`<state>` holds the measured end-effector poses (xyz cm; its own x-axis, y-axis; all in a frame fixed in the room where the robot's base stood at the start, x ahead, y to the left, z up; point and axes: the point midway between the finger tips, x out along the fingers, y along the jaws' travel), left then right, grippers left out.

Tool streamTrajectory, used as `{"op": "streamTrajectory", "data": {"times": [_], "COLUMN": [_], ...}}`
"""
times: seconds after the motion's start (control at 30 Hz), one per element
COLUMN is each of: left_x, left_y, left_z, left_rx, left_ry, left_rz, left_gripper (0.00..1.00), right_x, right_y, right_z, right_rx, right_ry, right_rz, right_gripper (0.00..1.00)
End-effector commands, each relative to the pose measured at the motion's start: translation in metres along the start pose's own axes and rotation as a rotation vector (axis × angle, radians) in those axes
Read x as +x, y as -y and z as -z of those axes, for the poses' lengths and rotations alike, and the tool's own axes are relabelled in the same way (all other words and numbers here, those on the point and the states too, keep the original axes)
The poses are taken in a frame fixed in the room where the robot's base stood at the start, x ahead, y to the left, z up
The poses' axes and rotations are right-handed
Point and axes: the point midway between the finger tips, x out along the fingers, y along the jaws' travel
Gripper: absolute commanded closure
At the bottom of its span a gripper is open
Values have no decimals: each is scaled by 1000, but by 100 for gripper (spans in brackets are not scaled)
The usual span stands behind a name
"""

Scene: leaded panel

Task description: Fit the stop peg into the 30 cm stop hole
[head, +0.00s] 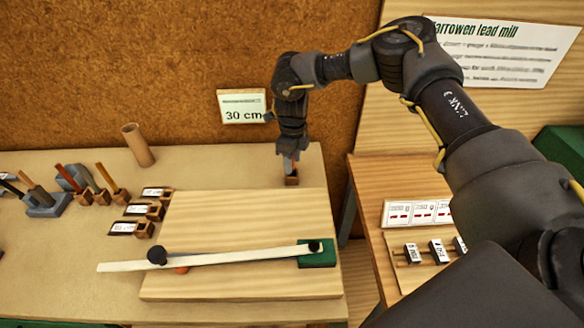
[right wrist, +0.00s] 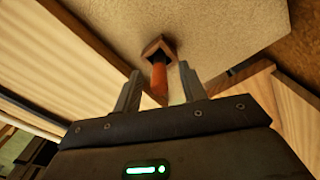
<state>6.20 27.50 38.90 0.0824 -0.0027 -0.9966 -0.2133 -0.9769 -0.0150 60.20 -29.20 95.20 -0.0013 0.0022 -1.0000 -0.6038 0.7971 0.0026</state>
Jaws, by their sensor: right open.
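My right gripper (head: 291,160) points down at the back right of the workbench, over a small wooden block (head: 291,180). In the right wrist view an orange-red peg (right wrist: 159,80), seemingly the stop peg, stands in that block (right wrist: 157,46). The open fingers of the gripper (right wrist: 161,88) are on either side of the peg, with a gap visible around it. A sign reading 30 cm (head: 242,108) is on the brown wall behind. I cannot make out the stop hole. My left gripper is not in view.
A wooden board (head: 240,215) bears a pale strip (head: 215,257) with a black knob (head: 157,256) and a green block (head: 318,260). Small labelled blocks (head: 145,210), coloured sticks in holders (head: 107,180) and a tube (head: 138,145) stand left. A second table (head: 375,200) is right, past a gap.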

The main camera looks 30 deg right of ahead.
Motion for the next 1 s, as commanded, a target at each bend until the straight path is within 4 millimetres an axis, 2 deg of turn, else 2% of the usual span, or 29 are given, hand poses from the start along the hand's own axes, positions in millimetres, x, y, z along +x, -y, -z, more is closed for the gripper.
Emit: {"op": "streamTrajectory", "data": {"times": [0.07,0.37,0.77,0.87,1.0], "left_x": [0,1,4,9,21], "left_y": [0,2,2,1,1], "left_z": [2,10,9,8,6], "left_rx": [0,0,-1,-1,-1], "left_ry": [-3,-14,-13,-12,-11], "left_rz": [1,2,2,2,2], "left_gripper": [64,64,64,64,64], "right_x": [0,0,-4,-10,-29], "right_y": [0,0,0,0,0], "right_z": [0,0,0,-1,-2], "right_rx": [0,0,0,-1,-1], "right_ry": [0,0,1,3,5], "right_rz": [0,0,0,0,1], "right_gripper": [61,100,100,100,100]}}
